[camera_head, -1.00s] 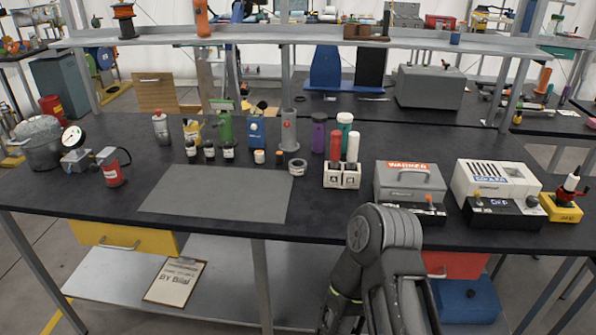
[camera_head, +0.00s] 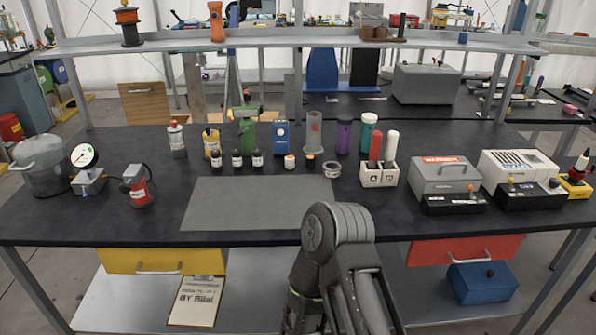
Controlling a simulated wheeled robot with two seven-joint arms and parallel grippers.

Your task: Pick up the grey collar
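The grey collar (camera_head: 331,170) looks like a short grey ring. It lies flat on the black tabletop, just behind the right back corner of the grey mat (camera_head: 250,204). Nothing holds it. It is right of a small black-and-orange item (camera_head: 310,160) and left of the white block with a red and a white cylinder. One of my arms rises at the bottom middle, in front of the table, but no fingertips show. Neither of my grippers is in view.
Bottles and jars stand in a row behind the mat. The white block (camera_head: 378,177), a grey warmer box (camera_head: 445,175) and a white device (camera_head: 518,168) stand to the right. A pot (camera_head: 42,168) and a gauge (camera_head: 86,168) stand left. The mat is bare.

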